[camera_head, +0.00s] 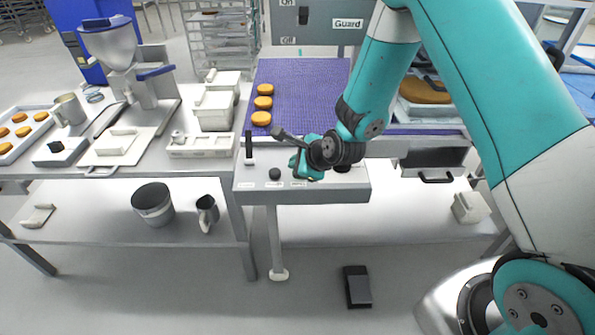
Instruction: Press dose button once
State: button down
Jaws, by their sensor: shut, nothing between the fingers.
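The grey control box (315,193) stands at the front of the purple belt. A black round button (275,174) sits on its top towards the left, and another dark knob (342,168) shows partly behind my wrist. Small labels on the box's front are too small to read, so I cannot tell which control is the dose button. My gripper (276,133) is shut and empty. It points left, above and apart from the box top, behind the black button in the picture. My wrist hides part of the box top.
A black upright lever (249,146) stands at the box's left end. Orange-brown rounds (263,103) lie on the purple belt (300,82). A white tray (202,144) and lidded tubs (213,110) stand left on the bench. A black pedal (357,287) lies on the floor.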

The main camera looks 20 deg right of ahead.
jog(key=shift+f, duration=0.4)
jog(key=shift+r, duration=0.15)
dwell(0.4)
jog(key=shift+r+p, duration=0.55)
jog(key=shift+r, duration=0.3)
notch_tip(320, 180, up, 5)
jog(key=p, duration=0.4)
jog(key=shift+r, duration=0.1)
dwell(0.5)
